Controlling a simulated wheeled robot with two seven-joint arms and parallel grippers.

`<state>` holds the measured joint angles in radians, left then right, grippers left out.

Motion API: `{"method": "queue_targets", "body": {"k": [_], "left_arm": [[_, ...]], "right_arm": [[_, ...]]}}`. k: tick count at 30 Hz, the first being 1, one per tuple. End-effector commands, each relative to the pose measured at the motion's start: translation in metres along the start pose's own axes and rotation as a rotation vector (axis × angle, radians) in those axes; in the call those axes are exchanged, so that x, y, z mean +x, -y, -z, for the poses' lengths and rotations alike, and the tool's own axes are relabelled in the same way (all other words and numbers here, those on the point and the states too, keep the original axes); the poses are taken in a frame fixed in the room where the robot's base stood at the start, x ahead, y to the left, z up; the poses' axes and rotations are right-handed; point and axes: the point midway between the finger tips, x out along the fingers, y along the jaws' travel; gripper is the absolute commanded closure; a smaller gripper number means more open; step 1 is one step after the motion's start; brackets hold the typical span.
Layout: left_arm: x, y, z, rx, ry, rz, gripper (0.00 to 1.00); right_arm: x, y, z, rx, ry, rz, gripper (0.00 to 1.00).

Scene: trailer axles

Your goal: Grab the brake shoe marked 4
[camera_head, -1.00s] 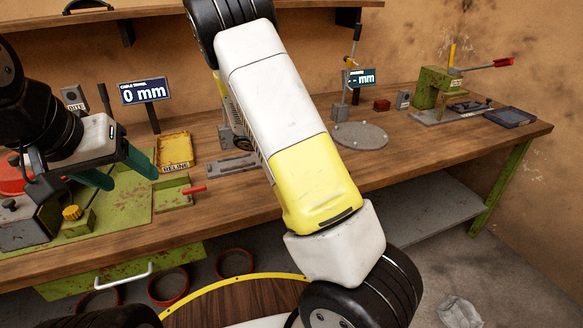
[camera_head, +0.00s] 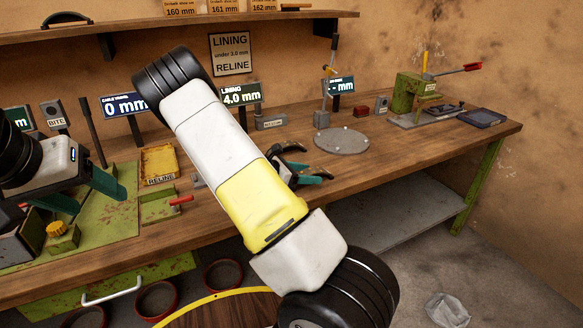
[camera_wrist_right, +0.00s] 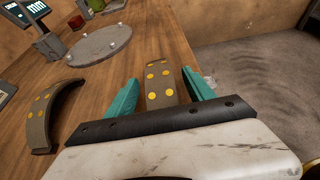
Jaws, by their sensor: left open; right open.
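A curved brown brake shoe (camera_wrist_right: 160,84) with several yellow dots lies on the bench, between the teal fingers of my right gripper (camera_wrist_right: 160,77) in the right wrist view. The fingers are open, with a gap on each side. It shows partly in the head view (camera_head: 322,173) beside the right gripper (camera_head: 299,168), which my arm partly hides. A second dotted shoe (camera_wrist_right: 47,117) lies to the left in the wrist view. I cannot read a numeral on either. My left gripper (camera_head: 98,198) is open and empty above the green mat at left.
A round grey plate (camera_head: 342,141) stands beyond the right gripper. A yellow RELINE tray (camera_head: 160,162) and a red-handled green fixture (camera_head: 160,205) are at left. A lining display (camera_head: 241,94) reads 4.0 mm. A green press (camera_head: 412,93) stands at right. The bench front (camera_head: 400,165) is clear.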

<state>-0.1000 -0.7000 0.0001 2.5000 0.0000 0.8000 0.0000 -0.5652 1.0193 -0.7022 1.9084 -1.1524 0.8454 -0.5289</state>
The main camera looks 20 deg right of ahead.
Motion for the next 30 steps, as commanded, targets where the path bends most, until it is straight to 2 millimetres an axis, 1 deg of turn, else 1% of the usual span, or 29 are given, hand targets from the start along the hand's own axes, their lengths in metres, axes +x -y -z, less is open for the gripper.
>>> {"method": "queue_targets", "body": {"k": [1,3,11,12,14,15,21,30], "left_arm": [[0.0000,0.0000,0.0000,0.000,0.000,0.000,0.38],[0.0000,0.0000,0.0000,0.000,0.000,0.000,0.38],[0.0000,0.0000,0.0000,0.000,0.000,0.000,0.38],[0.0000,0.0000,0.0000,0.000,0.000,0.000,0.38],[0.0000,0.0000,0.0000,0.000,0.000,0.000,0.38],[0.0000,0.0000,0.0000,0.000,0.000,0.000,0.38],[0.0000,0.0000,0.0000,0.000,0.000,0.000,0.38],[0.0000,0.0000,0.0000,0.000,0.000,0.000,0.38]], "right_arm": [[0.0072,0.0004,-0.0006,0.000,0.001,0.002,0.38],[0.0129,0.0002,-0.0006,0.000,0.002,0.001,0.38],[0.0157,-0.0002,-0.0003,0.000,0.000,-0.001,0.38],[0.0157,-0.0002,-0.0004,0.000,0.000,-0.001,0.42],[0.0156,-0.0002,-0.0004,0.000,0.000,-0.001,0.54],[0.0156,-0.0002,-0.0004,0.001,0.000,-0.001,0.62],[0.0154,-0.0002,-0.0004,0.001,0.000,-0.001,1.00],[0.0154,-0.0003,-0.0012,0.001,0.001,-0.001,1.00]]}}
